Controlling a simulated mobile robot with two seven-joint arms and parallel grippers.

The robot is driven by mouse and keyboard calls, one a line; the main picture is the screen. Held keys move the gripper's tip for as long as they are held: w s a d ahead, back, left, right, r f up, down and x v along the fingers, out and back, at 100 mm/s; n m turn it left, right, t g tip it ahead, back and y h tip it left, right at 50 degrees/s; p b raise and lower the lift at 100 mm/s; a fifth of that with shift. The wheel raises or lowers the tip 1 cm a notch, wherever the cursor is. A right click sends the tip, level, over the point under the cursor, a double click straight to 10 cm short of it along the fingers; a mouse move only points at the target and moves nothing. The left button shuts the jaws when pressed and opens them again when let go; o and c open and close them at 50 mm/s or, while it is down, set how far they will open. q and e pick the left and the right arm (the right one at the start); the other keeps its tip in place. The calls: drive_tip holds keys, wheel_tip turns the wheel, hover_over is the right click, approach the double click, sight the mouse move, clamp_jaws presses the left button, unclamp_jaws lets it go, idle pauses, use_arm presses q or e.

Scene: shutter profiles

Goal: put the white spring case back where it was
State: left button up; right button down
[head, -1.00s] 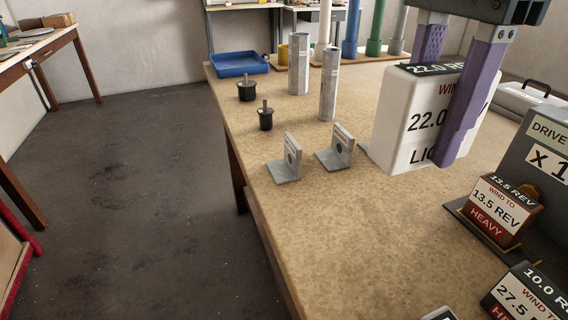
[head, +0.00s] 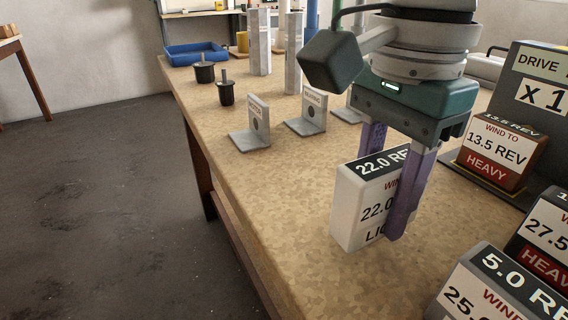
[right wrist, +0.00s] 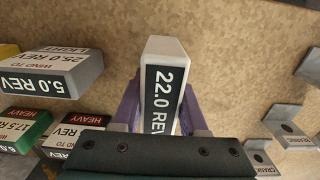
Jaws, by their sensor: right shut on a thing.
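The white spring case (head: 347,208) has a dark top strip reading 22.0 REV and a white front label partly hidden by a finger. My right gripper (head: 385,190) is shut on it, with one purple finger across its labelled front. The case is upright, low over the front part of the bench; I cannot tell whether it touches the top. In the right wrist view the white case (right wrist: 166,50) sits between the purple fingers (right wrist: 160,108). My left gripper does not show.
A brown spring case, 13.5 REV (head: 493,152), stands on a dark base by the grey DRIVE block (head: 540,95). More cases, including 5.0 REV (head: 490,285), stand at the front right. Grey brackets (head: 252,125) stand behind to the left. The bench's left front is bare.

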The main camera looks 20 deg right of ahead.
wheel_tip(320, 180, down, 2)
drive_tip(key=shift+b, duration=0.35)
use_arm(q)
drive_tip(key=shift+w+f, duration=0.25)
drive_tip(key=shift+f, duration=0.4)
use_arm(e)
drive_tip(key=shift+r, duration=0.1)
drive_tip(key=c, duration=0.9)
unclamp_jaws()
drive_tip(key=shift+f, duration=0.25)
drive_tip(key=o, duration=0.5)
drive_tip(key=shift+c, duration=0.2)
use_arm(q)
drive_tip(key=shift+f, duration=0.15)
use_arm(e)
drive_tip(key=shift+r, duration=0.1)
